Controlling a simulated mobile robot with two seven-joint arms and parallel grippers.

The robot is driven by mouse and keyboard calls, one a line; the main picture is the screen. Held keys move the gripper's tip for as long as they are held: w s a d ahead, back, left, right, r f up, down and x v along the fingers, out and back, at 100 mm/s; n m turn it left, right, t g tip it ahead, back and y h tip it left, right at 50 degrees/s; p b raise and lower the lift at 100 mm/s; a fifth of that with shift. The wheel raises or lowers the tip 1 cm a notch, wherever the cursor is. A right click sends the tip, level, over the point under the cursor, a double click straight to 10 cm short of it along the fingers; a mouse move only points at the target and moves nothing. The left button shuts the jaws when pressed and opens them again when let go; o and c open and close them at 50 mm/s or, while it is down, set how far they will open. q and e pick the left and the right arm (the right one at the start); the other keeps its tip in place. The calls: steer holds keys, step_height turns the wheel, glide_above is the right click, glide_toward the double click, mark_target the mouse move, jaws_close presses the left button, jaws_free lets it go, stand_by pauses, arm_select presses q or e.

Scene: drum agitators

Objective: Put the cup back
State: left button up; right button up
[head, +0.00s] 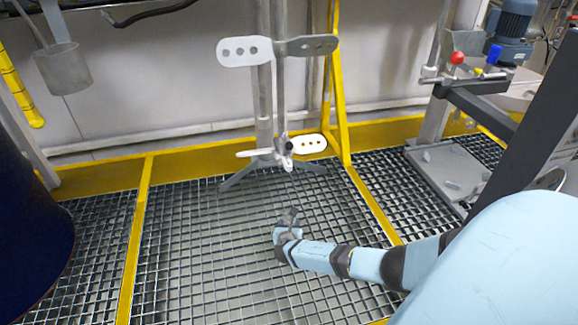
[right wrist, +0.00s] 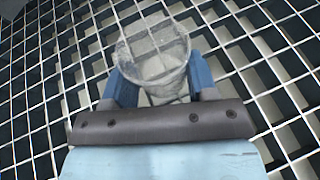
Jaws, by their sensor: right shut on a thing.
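A greyish, see-through cup (right wrist: 152,48) sits between the two blue fingers of my right gripper (right wrist: 160,80) in the right wrist view, its round rim showing. The gripper is shut on it. In the head view my right gripper (head: 287,220) is over the metal grating, with the cup small and hard to make out at its tip. How far it is above the grating is unclear. A grey cup-like vessel (head: 62,68) on a rod hangs at the upper left, away from the gripper. My left gripper is not in view.
An agitator stand with paddles (head: 235,51) stands upright beyond the gripper, beside a yellow frame (head: 332,80). A dark blue drum-like body (head: 30,225) is at the left. A machine with a blue motor (head: 512,28) and grey plate (head: 448,170) is at the right. The middle grating (head: 200,250) is clear.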

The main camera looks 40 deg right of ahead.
steer(key=shift+f, duration=0.7)
steer(key=shift+r, duration=0.15)
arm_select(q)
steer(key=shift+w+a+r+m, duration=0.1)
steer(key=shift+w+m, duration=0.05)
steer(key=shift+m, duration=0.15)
arm_select(e)
steer(key=o, duration=0.9)
